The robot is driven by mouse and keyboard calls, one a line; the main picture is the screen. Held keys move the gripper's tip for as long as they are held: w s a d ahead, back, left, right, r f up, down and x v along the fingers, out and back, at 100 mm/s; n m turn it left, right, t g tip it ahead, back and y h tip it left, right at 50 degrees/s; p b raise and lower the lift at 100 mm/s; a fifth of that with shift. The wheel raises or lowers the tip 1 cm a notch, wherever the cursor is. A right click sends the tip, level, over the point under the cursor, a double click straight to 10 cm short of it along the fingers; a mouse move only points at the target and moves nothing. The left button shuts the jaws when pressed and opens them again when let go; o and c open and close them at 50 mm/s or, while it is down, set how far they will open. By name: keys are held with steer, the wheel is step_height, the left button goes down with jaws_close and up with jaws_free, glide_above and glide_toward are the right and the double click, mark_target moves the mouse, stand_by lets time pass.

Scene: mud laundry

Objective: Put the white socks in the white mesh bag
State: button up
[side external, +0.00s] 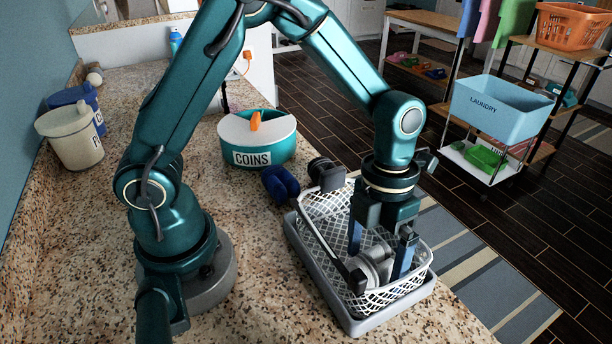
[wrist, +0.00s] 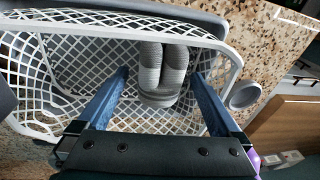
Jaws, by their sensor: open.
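The white mesh bag (side external: 312,207) is basket-shaped, with an open top and white lattice walls; it fills much of the wrist view (wrist: 90,20). A pair of pale grey-white socks (side external: 372,272) lies inside it, near its front end in the side view; the socks also show in the wrist view (wrist: 162,72). My gripper (side external: 376,262) reaches down into the bag with its blue fingers open. The fingers (wrist: 160,76) are on either side of the socks, apart from them in the wrist view. Exact contact and height are unclear in the side view.
The bag stands in a grey tray (side external: 352,325) at the counter's edge. Dark blue socks (side external: 280,183) lie behind it, and a dark grey pair (side external: 326,173) is by its back rim. A teal COINS tin (side external: 258,140) stands further back. The counter at front is clear.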

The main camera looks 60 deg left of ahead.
steer(key=r, duration=0.3)
steer(key=a+r, duration=0.1)
steer(key=r, duration=0.3)
steer(key=w+r, duration=0.1)
steer(key=r, duration=0.3)
steer(key=shift+a+r, duration=0.25)
steer(key=shift+a+r+n, duration=0.15)
steer(key=shift+r+n, duration=0.15)
steer(key=shift+r, duration=0.1)
steer(key=shift+s+a+r+n, duration=0.2)
steer(key=shift+n, duration=0.4)
steer(key=s+a+n+t, duration=0.3)
steer(key=s+n, duration=0.1)
steer(key=n, duration=1.2)
steer(key=s+a+n+t+y, duration=0.1)
steer(key=s+a+n+t, duration=0.2)
steer(key=n, duration=1.4)
steer(key=shift+s+a+r+n+t+y, duration=0.15)
steer(key=shift+s+a+n+t+y, duration=0.15)
steer(key=shift+s+a, duration=0.7)
